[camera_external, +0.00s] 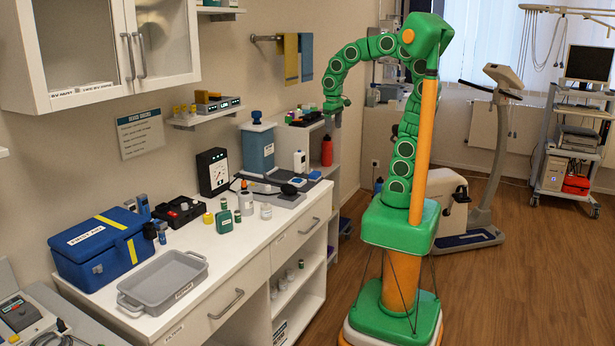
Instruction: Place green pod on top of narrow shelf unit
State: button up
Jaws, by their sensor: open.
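A small squarish green container (224,222), which looks like the green pod, stands on the white counter among small bottles. A narrow white shelf unit (334,160) stands against the wall past the counter's far end. Small items, some of them green, sit on its top, and a red bottle (327,151) stands on a shelf below. My gripper (338,114) hangs at the end of the green arm, beside the shelf unit's top and far from the green container. It is open and I see nothing in it; its fingers look small here.
An exercise bike (489,150) stands behind my arm.

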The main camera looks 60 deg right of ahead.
jog(key=s+a+f+n+g, duration=0.1)
jog(key=s+f, duration=0.2)
jog(key=s, duration=0.5)
jog(key=s+a+f+n, duration=0.1)
jog(key=s+a+f, duration=0.1)
jog(key=s, duration=0.6)
jog(key=shift+s+f+g+y, duration=0.4)
jog(key=shift+f, duration=0.4)
